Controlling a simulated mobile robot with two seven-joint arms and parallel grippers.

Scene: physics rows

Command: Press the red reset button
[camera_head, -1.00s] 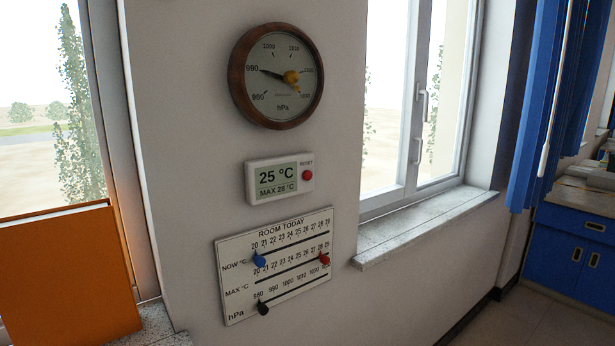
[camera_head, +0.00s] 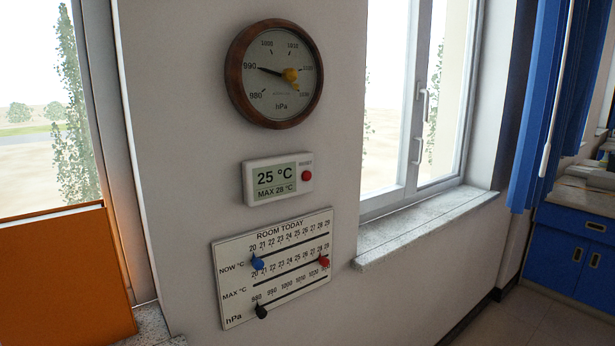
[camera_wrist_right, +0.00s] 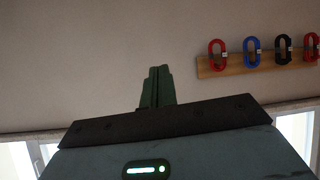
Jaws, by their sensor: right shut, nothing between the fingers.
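The red reset button (camera_head: 306,175) sits on the right side of a white wall thermometer (camera_head: 278,180), below the word RESET. The thermometer's display reads 25 °C and MAX 28 °C. Neither gripper shows in the head view. My right gripper (camera_wrist_right: 158,72) shows in the right wrist view, with its fingers together and nothing between them. The button is not in the right wrist view, so the gripper's distance from it cannot be told. My left gripper is not in view.
A round barometer (camera_head: 275,74) hangs above the thermometer. A ROOM TODAY board (camera_head: 275,268) with blue, red and black sliders hangs below. A window sill (camera_head: 425,228) juts out at right; an orange panel (camera_head: 65,275) stands at left.

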